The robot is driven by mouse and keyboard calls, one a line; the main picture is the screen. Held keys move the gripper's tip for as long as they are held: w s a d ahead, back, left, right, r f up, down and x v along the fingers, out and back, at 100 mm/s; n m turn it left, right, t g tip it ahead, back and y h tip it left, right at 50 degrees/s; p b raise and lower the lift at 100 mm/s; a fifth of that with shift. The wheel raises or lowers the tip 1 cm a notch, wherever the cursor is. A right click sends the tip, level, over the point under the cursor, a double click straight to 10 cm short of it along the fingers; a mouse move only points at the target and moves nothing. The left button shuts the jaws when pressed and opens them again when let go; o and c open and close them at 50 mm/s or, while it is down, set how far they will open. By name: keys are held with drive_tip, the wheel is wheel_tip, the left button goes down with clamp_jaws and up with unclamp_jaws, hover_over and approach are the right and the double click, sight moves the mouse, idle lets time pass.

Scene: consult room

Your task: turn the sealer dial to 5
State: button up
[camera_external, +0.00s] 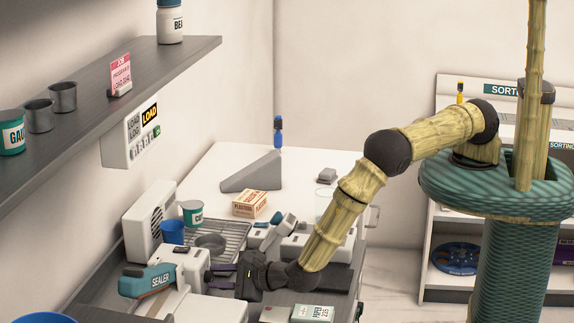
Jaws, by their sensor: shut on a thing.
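The sealer (165,278) is a white machine with a teal, labelled arm at the lower left of the worktop. My gripper (212,278) reaches in from the right, level, with its dark fingers at the sealer's right side. The fingers are shut on the sealer dial, which is mostly hidden between and behind them. The dial's numbers and pointer cannot be read from this view.
A blue cup (172,232), a green-labelled tin (192,213) and a wire rack stand behind the sealer. A plasters box (249,204) lies farther back. A paper box (313,314) is near the front. A shelf (100,100) overhangs at left.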

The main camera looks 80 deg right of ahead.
drive_tip(key=m+y+b, duration=0.1)
drive_tip(key=m+b, duration=0.1)
drive_tip(key=m, duration=0.1)
drive_tip(key=shift+d+y, duration=0.15)
drive_tip(key=shift+y, duration=0.15)
drive_tip(key=m+b, duration=0.1)
drive_tip(key=m+y+b, duration=0.1)
drive_tip(key=shift+d+f+m, duration=0.15)
drive_tip(key=shift+f+m, duration=0.05)
drive_tip(key=shift+m, duration=0.1)
drive_tip(key=m+y+b, duration=0.1)
drive_tip(key=m+b, duration=0.1)
drive_tip(key=b, duration=0.2)
drive_tip(key=shift+d+f+m+y+b, duration=0.1)
drive_tip(key=shift+m+y+b, duration=0.2)
drive_tip(key=shift+y+b, duration=0.1)
drive_tip(key=m+y+b, duration=0.1)
drive_tip(key=b, duration=0.1)
drive_tip(key=shift+m+b, duration=0.3)
drive_tip(key=shift+b, duration=0.05)
drive_tip(key=shift+r, duration=0.25)
drive_tip(key=o, duration=1)
drive_tip(key=shift+r, duration=0.1)
